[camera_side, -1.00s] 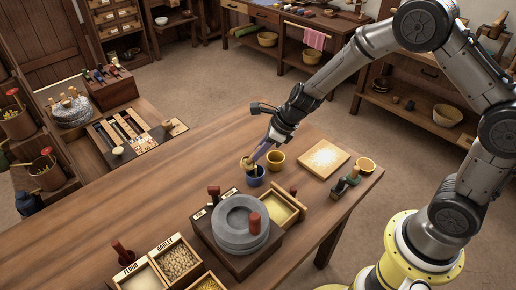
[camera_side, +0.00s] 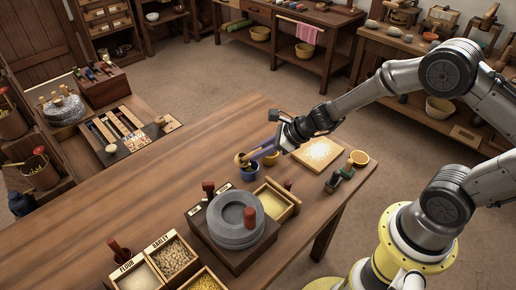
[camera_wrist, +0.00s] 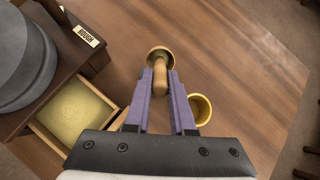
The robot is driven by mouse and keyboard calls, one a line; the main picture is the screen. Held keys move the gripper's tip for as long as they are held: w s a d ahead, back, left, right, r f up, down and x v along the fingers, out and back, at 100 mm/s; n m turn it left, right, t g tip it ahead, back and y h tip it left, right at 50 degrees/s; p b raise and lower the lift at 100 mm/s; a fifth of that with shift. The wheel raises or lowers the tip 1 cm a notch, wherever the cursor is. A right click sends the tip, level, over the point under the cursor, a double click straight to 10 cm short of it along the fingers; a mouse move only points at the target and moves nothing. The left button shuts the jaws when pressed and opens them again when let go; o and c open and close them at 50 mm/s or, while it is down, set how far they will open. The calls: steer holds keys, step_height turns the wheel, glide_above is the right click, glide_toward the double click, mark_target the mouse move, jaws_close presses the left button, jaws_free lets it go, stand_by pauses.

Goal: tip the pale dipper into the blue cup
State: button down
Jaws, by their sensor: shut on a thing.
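My gripper (camera_side: 262,150) is shut on the pale dipper (camera_side: 241,158). Its purple fingers show on both sides of the dipper's handle in the wrist view (camera_wrist: 160,90). The dipper's bowl end is over the blue cup (camera_side: 250,174), close above its rim. The dipper looks tilted, but I cannot tell whether anything is in it or pouring. The inside of the blue cup is hidden in the side view, and the cup does not show in the wrist view. A yellow cup (camera_wrist: 199,109) stands just beside, partly behind my fingers in the side view.
The grey quern (camera_side: 232,232) and its drawer of yellow meal (camera_side: 290,203) stand nearer the front.

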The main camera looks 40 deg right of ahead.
steer(key=shift+s+d+f+t+y, duration=0.3)
steer(key=shift+s+f+t, duration=0.15)
steer(key=shift+t, duration=0.45)
stand_by(1.3)
steer(key=shift+r, duration=2.55)
